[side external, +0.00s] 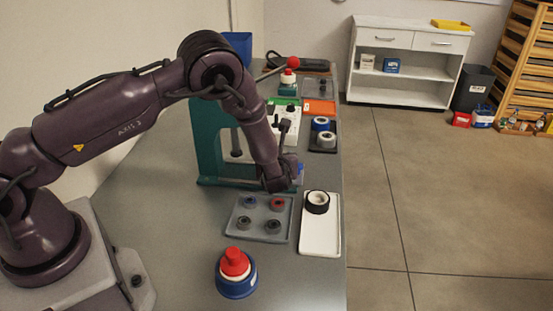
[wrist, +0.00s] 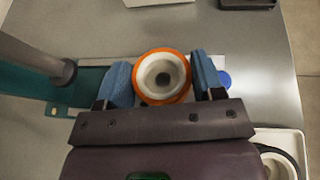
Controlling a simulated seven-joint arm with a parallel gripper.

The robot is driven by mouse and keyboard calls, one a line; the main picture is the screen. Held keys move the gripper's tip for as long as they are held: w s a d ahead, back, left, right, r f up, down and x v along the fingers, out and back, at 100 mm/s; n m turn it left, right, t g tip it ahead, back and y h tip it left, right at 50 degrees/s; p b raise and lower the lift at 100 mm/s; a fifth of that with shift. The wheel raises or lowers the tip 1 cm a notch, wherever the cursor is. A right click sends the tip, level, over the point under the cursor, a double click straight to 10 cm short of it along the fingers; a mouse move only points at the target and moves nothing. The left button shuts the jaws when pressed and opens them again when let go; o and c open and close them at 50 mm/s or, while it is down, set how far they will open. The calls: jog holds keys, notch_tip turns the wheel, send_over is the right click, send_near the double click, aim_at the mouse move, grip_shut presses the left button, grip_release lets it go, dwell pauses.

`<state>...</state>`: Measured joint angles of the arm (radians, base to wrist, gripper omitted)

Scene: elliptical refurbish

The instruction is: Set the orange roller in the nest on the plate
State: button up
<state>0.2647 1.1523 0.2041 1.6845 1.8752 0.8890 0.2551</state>
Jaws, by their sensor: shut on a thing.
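The orange roller (wrist: 183,63) has an orange rim, a white inner ring and a dark centre hole. In the wrist view it sits between the blue fingertips of my gripper (wrist: 163,82), which is shut on it. My gripper (side external: 292,175) also shows in the side view, beside the teal press, where the roller is not clearly visible. A pale plate (wrist: 217,62) partly shows behind the fingers in the wrist view, with a blue disc (wrist: 224,79) at its right. I cannot make out a nest; the roller and fingers cover most of that area.
The teal press (side external: 205,148) stands close to my arm. A white tray (side external: 319,237) holds a dark-rimmed roller (side external: 317,202). A grey tray (side external: 260,232) holds several small rings. A red-topped blue container (side external: 236,285) stands in front. A dark tray (side external: 323,149) with rollers lies behind.

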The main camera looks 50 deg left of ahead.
jog(key=shift+f, duration=0.6)
jog(key=o, duration=0.6)
jog(key=shift+o, duration=0.2)
jog(key=shift+v, duration=5.5)
